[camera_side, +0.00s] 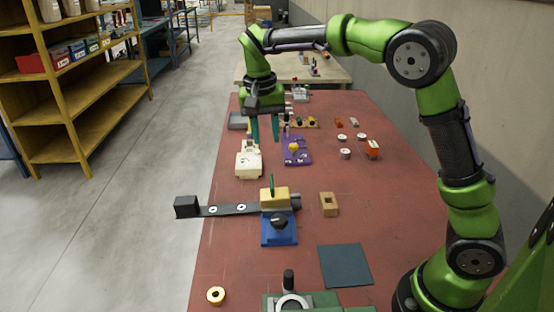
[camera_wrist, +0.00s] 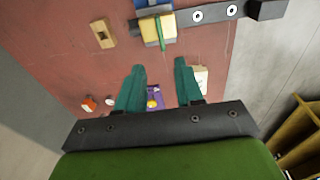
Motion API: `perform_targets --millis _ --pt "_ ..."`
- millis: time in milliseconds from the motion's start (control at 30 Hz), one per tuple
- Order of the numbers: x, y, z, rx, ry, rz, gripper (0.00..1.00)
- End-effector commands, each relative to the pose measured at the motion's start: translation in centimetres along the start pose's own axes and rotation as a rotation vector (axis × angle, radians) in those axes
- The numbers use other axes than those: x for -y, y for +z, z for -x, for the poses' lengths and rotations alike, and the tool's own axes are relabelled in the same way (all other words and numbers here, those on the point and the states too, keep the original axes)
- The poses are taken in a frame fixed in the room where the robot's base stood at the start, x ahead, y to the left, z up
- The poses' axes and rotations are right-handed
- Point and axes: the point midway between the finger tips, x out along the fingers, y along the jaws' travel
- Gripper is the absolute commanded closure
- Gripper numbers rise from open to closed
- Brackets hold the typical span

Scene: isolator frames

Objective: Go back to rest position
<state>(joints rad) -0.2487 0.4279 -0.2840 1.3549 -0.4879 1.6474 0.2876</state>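My gripper (camera_side: 264,128) hangs from the raised green arm over the far half of the red table (camera_side: 300,214). In the wrist view its two teal fingers (camera_wrist: 160,88) are spread apart with a clear gap and nothing between them. In the side view the fingers point down above the white fixture (camera_side: 248,160) and the purple fixture (camera_side: 296,150). They look apart from both, though the exact height is hard to tell.
A blue and yellow fixture (camera_side: 279,228) with a black bar (camera_side: 228,210) reaching past the left edge stands mid-table. A wooden block (camera_side: 328,204) and a dark mat (camera_side: 345,265) are to its right. Small round parts and an orange block (camera_side: 372,149) lie farther back.

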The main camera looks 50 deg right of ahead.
Motion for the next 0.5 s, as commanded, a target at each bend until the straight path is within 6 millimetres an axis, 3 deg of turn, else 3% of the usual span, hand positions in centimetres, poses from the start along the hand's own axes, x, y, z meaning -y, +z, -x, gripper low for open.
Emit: perform_targets --millis 200,500 --pt "0.0 0.0 1.7 0.0 0.0 0.0 0.64" --pt "0.0 0.0 1.9 0.0 0.001 0.001 0.64"
